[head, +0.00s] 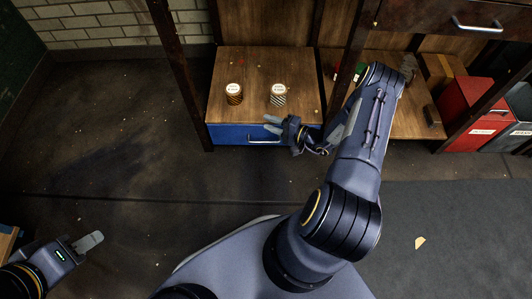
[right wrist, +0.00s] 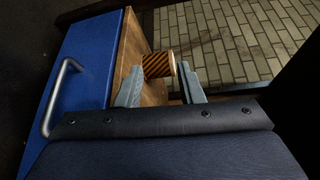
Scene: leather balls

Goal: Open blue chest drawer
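The blue chest drawer (head: 232,133) is a blue front under a wooden top, and it looks shut. Its metal bar handle (head: 262,140) is partly hidden by my right gripper (head: 270,124). In the right wrist view, the blue front (right wrist: 92,60) and handle (right wrist: 60,95) lie left of both fingers. My right gripper (right wrist: 160,90) is open there, its fingers apart and pointing towards the chest top, with nothing held. The handle is not between the fingers. My left gripper (head: 90,242) is at the lower left, far from the chest; its finger opening cannot be made out.
Two striped, white-topped cylinders (head: 234,93) (head: 278,94) stand on the chest top; one striped cylinder (right wrist: 158,65) shows beyond the right fingers. Dark posts (head: 180,70) flank the chest. A red bin (head: 468,112) stands at right. Floor before the chest's left side is clear.

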